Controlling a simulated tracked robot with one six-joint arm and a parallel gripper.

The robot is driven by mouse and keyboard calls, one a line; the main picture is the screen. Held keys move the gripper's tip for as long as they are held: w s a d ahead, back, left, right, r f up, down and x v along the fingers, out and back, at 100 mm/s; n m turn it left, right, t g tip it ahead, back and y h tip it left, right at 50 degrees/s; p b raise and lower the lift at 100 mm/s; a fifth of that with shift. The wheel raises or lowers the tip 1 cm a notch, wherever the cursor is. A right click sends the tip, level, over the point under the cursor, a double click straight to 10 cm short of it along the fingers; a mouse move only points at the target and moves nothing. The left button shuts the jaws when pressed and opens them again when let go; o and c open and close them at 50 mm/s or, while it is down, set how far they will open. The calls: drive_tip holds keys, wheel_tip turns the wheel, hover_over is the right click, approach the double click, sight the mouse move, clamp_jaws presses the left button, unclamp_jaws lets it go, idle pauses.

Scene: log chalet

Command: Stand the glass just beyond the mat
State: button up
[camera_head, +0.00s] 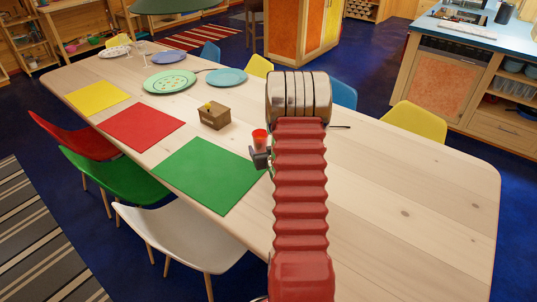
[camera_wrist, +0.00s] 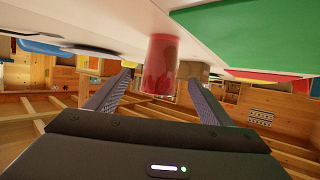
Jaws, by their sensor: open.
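A red glass (camera_head: 259,137) stands close to the far right corner of the green mat (camera_head: 208,176), partly hidden behind my gripper (camera_head: 260,157) in the head view. In the wrist view, which is upside down, the glass (camera_wrist: 161,62) appears between the two fingertips of my gripper (camera_wrist: 161,78). The fingers are open, with a gap on each side of the glass. I cannot tell how deep it sits between them. The green mat (camera_wrist: 250,35) also shows in the wrist view, to the right of the glass.
A small brown box (camera_head: 215,117) stands beyond the green mat. A red mat (camera_head: 141,127) and a yellow mat (camera_head: 97,96) lie farther left. Plates (camera_head: 227,77) and glasses (camera_head: 143,50) are at the far end. The table's right part (camera_head: 420,190) is bare.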

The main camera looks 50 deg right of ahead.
drive_tip(key=v, duration=0.6)
drive_tip(key=shift+s, duration=0.15)
drive_tip(key=shift+a, duration=0.1)
idle(0.3)
drive_tip(key=w+a+r+n+g+y, duration=0.1)
drive_tip(key=a+r+n+y, duration=0.1)
drive_tip(key=a+r, duration=0.75)
drive_tip(key=a+r+n+g+y, duration=0.1)
drive_tip(key=a+r+g, duration=0.1)
drive_tip(key=a+r, duration=0.8)
drive_tip(key=s+a+r+n+g+y, duration=0.1)
drive_tip(key=s+a+y, duration=0.1)
drive_tip(key=s+a, duration=0.8)
drive_tip(key=s+a+r+n+g+y, duration=0.2)
drive_tip(key=s+a, duration=0.8)
drive_tip(key=a, duration=0.5)
drive_tip(key=shift+s+a, duration=0.2)
drive_tip(key=shift+s, duration=0.15)
